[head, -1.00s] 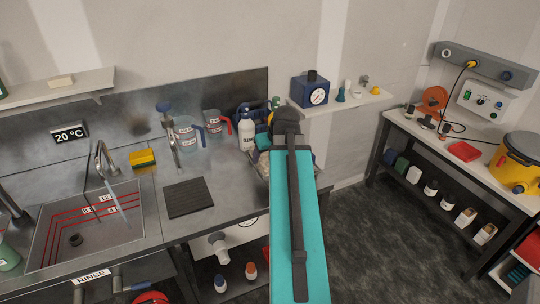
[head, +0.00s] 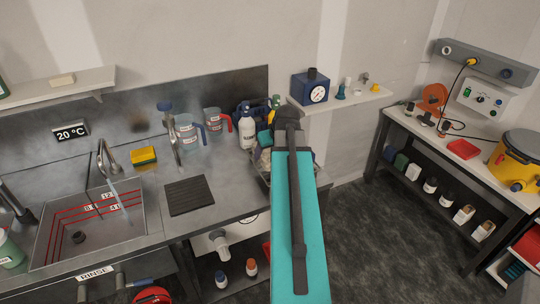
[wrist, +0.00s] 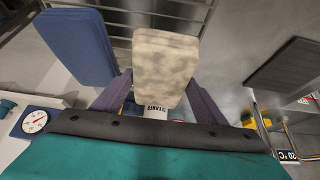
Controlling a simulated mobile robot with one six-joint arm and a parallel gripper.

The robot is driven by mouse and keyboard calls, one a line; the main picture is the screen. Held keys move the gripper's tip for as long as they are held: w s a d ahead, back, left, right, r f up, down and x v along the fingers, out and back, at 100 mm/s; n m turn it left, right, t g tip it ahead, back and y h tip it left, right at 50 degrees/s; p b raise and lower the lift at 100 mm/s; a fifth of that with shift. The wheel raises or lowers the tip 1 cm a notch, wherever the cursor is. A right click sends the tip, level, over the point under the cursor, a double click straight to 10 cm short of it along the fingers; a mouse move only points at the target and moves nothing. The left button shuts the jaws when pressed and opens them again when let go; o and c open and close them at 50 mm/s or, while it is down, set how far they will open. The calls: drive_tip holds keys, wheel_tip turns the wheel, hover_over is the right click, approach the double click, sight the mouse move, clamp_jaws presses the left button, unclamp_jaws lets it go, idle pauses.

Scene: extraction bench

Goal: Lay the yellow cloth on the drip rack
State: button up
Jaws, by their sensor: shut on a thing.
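My gripper (wrist: 160,92) has its two purple-grey fingers on either side of a pale cream, mottled block (wrist: 165,60), which looks like a folded cloth. It is shut on this block. I cannot tell if it is the yellow cloth. In the head view my teal arm hides the gripper and most of what is below it. A dark ribbed drip rack (head: 190,195) lies flat on the steel bench, right of the sink; it also shows at the right of the wrist view (wrist: 288,72). The rack is bare.
A blue block (wrist: 78,45) is beside the gripper, and wire bars (wrist: 150,14) run behind. A wire basket (head: 262,182) stands at the bench's right end. A yellow sponge (head: 143,156) sits behind the sink (head: 120,228). Jugs (head: 186,132) and a white bottle (head: 247,132) stand at the back.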

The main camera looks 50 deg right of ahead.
drive_tip(key=shift+f+p, duration=0.4)
drive_tip(key=shift+f, duration=0.75)
drive_tip(key=shift+f, duration=0.2)
drive_tip(key=o, duration=1)
drive_tip(key=shift+r, duration=0.15)
drive_tip(key=shift+r, duration=0.15)
drive_tip(key=shift+b+v, duration=1.4)
drive_tip(key=shift+v, duration=4.55)
